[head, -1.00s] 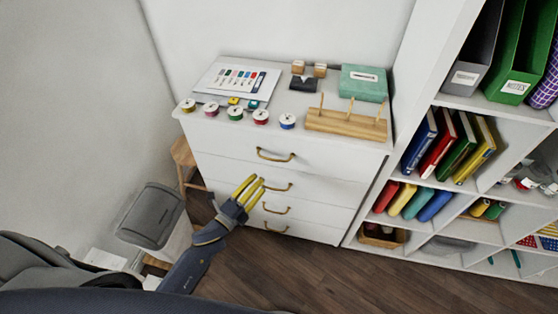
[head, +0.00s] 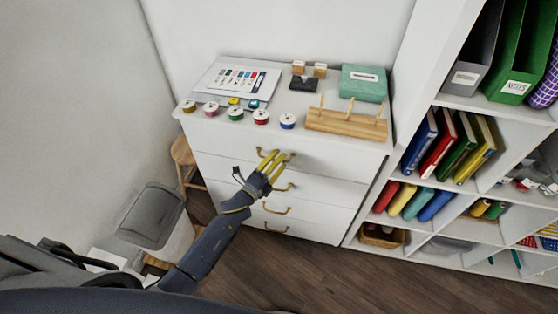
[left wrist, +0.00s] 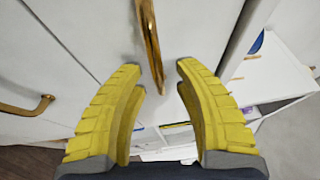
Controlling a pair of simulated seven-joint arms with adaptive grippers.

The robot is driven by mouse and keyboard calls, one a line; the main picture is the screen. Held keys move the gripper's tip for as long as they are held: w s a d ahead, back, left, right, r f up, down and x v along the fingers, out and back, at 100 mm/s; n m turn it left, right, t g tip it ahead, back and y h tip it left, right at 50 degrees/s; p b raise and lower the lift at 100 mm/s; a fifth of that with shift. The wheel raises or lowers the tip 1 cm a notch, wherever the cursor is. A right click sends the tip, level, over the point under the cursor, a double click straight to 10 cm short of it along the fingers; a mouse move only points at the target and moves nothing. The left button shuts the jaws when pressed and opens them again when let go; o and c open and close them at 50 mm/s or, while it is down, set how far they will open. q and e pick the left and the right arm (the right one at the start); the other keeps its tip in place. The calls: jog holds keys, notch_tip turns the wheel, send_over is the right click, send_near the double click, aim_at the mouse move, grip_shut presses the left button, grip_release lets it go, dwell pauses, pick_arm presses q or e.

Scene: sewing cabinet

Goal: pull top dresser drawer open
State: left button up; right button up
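The white dresser's top drawer (head: 335,160) is closed, its front flush with the drawers below. Its curved brass handle (head: 288,156) is partly hidden behind my left gripper (head: 270,157) in the head view. In the left wrist view the handle (left wrist: 151,38) reaches down into the gap between the yellow fingers of my left gripper (left wrist: 158,72). The fingers are open, one on each side of the handle, and there is a visible gap to both. My right gripper is not in view.
Thread spools (head: 236,114), a wooden peg rack (head: 346,124) and a green box (head: 363,83) stand on the dresser top. A shelf unit (head: 450,195) adjoins on the right. A grey bin (head: 150,215) and wooden stool (head: 184,152) are at left. Floor in front is clear.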

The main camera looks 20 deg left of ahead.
pick_arm(q)
grip_shut()
dwell(0.3)
dwell(0.3)
